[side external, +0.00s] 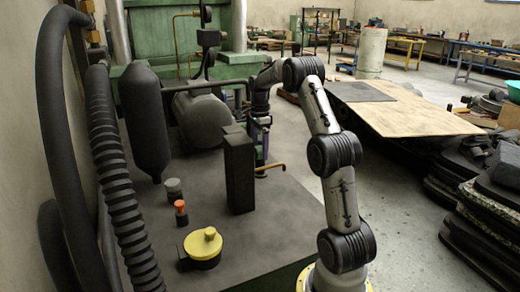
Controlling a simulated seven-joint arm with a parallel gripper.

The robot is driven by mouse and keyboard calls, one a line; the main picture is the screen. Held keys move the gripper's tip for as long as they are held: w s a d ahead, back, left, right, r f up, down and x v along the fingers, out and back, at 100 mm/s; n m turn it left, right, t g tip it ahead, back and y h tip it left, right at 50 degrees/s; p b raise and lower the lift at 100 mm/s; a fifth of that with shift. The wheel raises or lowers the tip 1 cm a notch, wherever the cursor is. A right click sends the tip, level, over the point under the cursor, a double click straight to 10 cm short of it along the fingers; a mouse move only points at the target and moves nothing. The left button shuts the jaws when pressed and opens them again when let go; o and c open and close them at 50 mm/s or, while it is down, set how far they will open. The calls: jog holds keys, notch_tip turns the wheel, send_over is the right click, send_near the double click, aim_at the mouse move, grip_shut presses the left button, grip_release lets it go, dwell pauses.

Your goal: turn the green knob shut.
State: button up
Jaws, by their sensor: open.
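My gripper (261,124) hangs below my bent arm, over the far part of the dark bench top, just right of the tall black box (239,172). It points down and is small in the picture; its jaws are open. I cannot tell whether the gripper touches this piece. A brass-coloured handle or pipe (271,167) sticks out low beside it.
On the bench top (285,215) stand a yellow round knob (204,243), an orange-topped knob (180,208) and a grey knob (173,187). A dark cylinder (145,120) and ribbed hose (110,165) stand left. A wooden table (425,113) and stacked dark sheets (485,215) lie right.

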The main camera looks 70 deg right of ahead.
jog(key=shift+f, duration=0.2)
jog(key=c, duration=1.4)
jog(key=shift+o, duration=0.2)
jog(key=shift+w+g+y, duration=0.1)
jog(key=shift+g+y, duration=0.4)
jog(key=o, duration=1.4)
jog(key=shift+c, duration=0.2)
jog(key=shift+r, duration=0.1)
notch_tip(320, 180, up, 14)
jog(key=w+d, duration=0.1)
jog(key=shift+w+d+f, duration=0.2)
jog(key=shift+d+f, duration=0.05)
